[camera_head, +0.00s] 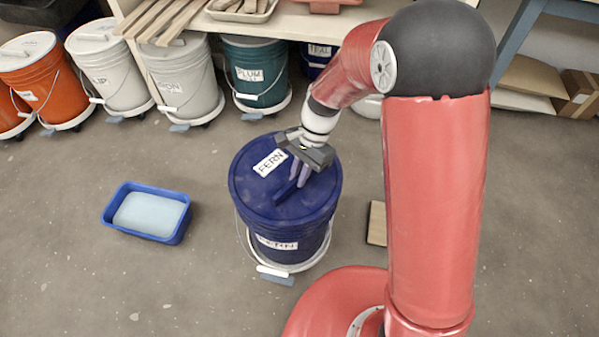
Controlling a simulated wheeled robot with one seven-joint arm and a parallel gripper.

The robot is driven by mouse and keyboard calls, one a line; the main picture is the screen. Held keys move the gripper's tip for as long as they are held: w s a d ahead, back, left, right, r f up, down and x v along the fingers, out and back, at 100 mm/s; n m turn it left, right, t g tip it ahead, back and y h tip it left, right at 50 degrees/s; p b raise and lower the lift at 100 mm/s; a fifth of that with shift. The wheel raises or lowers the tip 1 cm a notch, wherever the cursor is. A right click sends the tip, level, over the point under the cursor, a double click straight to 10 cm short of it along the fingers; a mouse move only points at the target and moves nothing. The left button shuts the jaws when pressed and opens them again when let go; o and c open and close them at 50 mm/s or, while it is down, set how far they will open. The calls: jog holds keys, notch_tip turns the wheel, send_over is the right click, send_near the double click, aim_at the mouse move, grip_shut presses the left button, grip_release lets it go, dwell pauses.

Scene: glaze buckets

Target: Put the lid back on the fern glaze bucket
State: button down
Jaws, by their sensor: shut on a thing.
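The fern glaze bucket (300,248) is dark blue, with a FERN label on its side and a wire handle hanging down. It stands upright on a white wheeled base on the floor. The blue lid (258,200), also labelled FERN, lies over the bucket's mouth. Whether its rim is fully seated all round cannot be told from here. My gripper (297,182) points down over the right part of the lid. It is shut on the lid's raised handle (284,193), which the fingers partly hide.
A blue tub (112,215) with pale contents sits on the floor to the left. A small wooden board (377,223) lies right of the bucket. Other buckets, such as the teal PLUM one (255,75), stand behind under a shelf (300,22). Open floor surrounds the bucket.

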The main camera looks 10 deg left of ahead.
jog(key=shift+f, duration=0.1)
dwell(0.3)
jog(key=c, duration=1.4)
grip_release()
jog(key=shift+o, duration=0.5)
jog(key=o, duration=0.4)
jog(key=shift+r+p, duration=2.1)
jog(key=shift+r, duration=1.4)
